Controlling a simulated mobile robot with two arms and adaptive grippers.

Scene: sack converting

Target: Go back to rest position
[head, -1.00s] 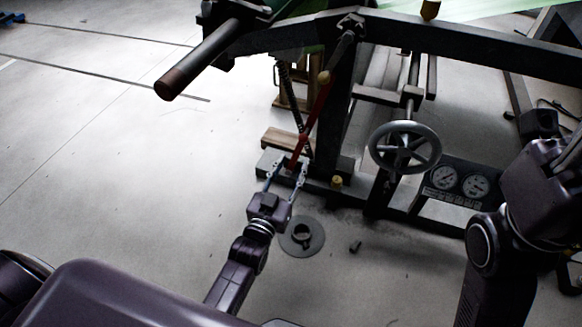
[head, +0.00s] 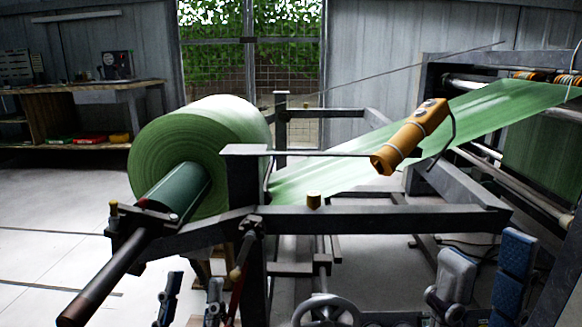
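My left gripper (head: 195,281) shows at the bottom edge in the head view, left of the frame's post. Its two fingers point up and stand apart, with nothing seen between them. My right gripper (head: 487,250) is at the lower right, fingers up and apart, with blue pads on one finger. I see nothing held in it. The arms below both grippers are out of view. A red lever (head: 237,290) stands just right of my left gripper, apart from it in the picture.
A large green roll (head: 190,140) sits on a shaft in a dark steel frame (head: 370,219). Its green web (head: 490,108) runs to a machine at right. A handwheel (head: 327,308) is low centre. Open floor lies left.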

